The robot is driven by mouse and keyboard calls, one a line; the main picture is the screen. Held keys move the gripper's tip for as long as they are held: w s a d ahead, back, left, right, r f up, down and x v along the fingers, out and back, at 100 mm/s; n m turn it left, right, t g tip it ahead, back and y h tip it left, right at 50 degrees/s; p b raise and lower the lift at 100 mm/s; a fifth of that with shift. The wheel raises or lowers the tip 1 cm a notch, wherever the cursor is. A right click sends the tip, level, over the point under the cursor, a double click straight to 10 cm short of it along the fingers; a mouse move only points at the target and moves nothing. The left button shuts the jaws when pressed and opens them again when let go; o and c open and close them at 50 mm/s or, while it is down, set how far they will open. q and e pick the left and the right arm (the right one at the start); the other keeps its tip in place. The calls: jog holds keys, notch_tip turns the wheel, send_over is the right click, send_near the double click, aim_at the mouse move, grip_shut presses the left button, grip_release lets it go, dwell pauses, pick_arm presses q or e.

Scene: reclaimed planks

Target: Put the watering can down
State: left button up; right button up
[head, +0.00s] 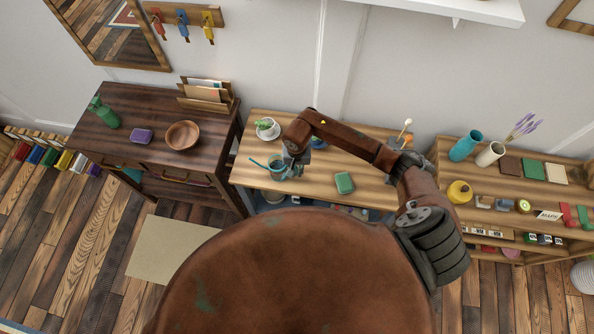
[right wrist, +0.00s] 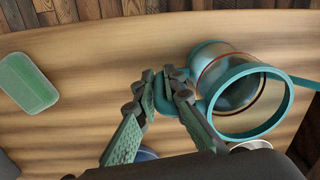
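The teal watering can (head: 275,163) is at the left end of the wooden workbench, its thin spout pointing left. In the right wrist view the watering can (right wrist: 222,76) shows its round open rim, a reddish band and its spout at the right edge. My right gripper (head: 293,160) is at the can's handle side. In the wrist view its fingers (right wrist: 165,88) are closed around the teal handle. The can looks about upright; I cannot tell whether its base touches the bench. My left gripper is not in view.
On the bench (head: 318,184) are a potted plant (head: 268,128), a green box (head: 344,183), and a blue object (head: 318,143) partly behind my arm. The bench is bare between the can and the green box. A dark cabinet (head: 158,105) stands left, a shelf (head: 480,172) right.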

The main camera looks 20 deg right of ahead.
jog(key=o, duration=0.4)
notch_tip(320, 180, up, 12)
jog(key=shift+r+b, duration=0.15)
jog(key=shift+b, duration=0.15)
dwell(0.7)
jog(key=shift+d, duration=0.1)
